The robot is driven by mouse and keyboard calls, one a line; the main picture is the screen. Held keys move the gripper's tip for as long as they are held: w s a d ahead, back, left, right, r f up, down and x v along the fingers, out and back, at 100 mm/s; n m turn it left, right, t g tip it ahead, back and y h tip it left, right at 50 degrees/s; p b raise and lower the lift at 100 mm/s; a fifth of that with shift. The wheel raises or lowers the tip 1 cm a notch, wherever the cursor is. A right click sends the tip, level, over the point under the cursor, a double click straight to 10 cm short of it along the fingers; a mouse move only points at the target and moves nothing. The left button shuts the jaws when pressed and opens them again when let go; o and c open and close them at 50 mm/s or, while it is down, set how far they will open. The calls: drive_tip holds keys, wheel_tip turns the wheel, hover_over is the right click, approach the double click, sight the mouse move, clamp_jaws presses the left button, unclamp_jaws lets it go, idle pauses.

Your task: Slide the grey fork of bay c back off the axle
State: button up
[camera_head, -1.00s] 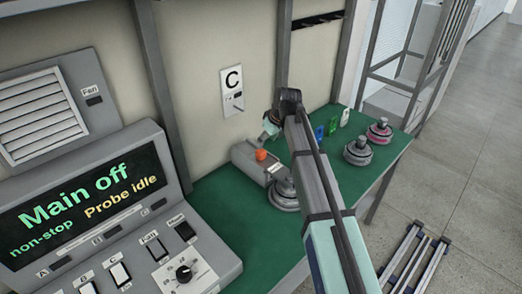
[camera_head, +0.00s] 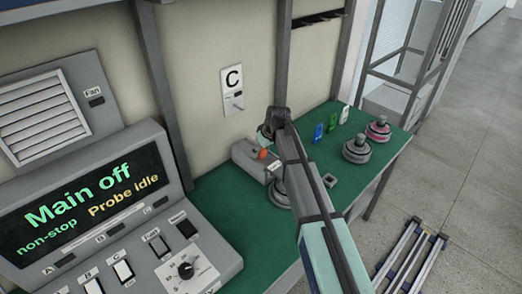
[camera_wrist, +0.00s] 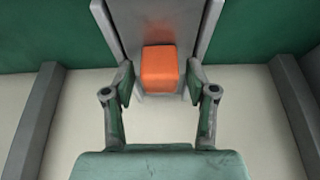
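The grey fork of bay C appears to be the grey housing piece (camera_head: 247,159) under the C plate, with an orange block (camera_head: 263,154) on top. A grey round hub motor (camera_head: 277,194) sits at its front end, partly behind my arm. Whether the fork is around the axle is hidden. In the wrist view, the orange block (camera_wrist: 159,68) stands on a grey channel (camera_wrist: 127,22). My gripper (camera_wrist: 159,84) is open, its two fingers on either side of the block with a gap at each side.
A control console (camera_head: 110,215) with a screen reading "Main off" stands at left. Two more hub motors, one grey (camera_head: 357,150) and one pink-banded (camera_head: 378,129), stand on the green bench (camera_head: 222,200) at right. Coloured tags and a small square grey part (camera_head: 330,181) lie near.

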clamp_jaws()
drive_tip(key=w+a+b, duration=0.2)
drive_tip(key=w+a, duration=0.5)
drive_tip(key=shift+w+a, duration=0.1)
drive_tip(key=shift+a, duration=0.25)
drive_tip(key=shift+w+a+r, duration=0.1)
drive_tip(key=shift+a, duration=0.1)
drive_tip(key=shift+o, duration=1.7)
unclamp_jaws()
drive_tip(key=shift+a, duration=0.1)
